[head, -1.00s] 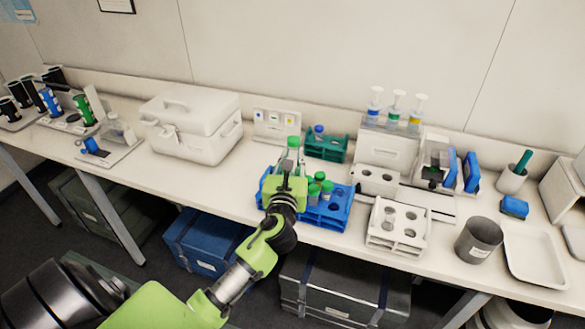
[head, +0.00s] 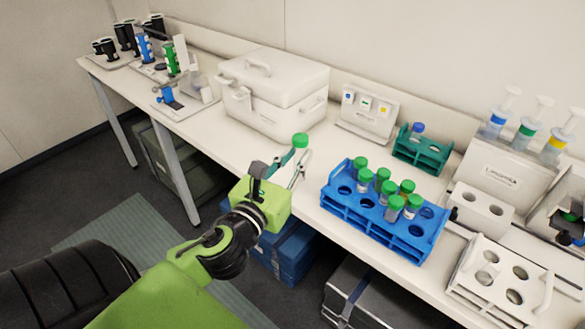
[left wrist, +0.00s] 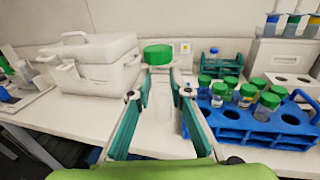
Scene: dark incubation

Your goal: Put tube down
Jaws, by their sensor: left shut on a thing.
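My left gripper (head: 294,166) is shut on a clear tube with a green cap (head: 300,140). In the left wrist view the tube (left wrist: 163,98) stands about upright between the two teal fingers (left wrist: 160,92), cap above the fingertips. The tube is at the bench's front part, left of the blue rack (head: 335,200) and in front of the white cool box (head: 262,95). I cannot tell whether its bottom touches the bench. The blue rack holds several green-capped tubes (head: 383,180) and has some empty holes. My right gripper is not in view.
A teal rack (head: 420,152) with a blue-capped tube stands behind the blue rack. A white sign stand (head: 367,115) is at the back. White racks (head: 490,275) stand at the right. Bare white bench (head: 325,155) lies between the cool box and the blue rack.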

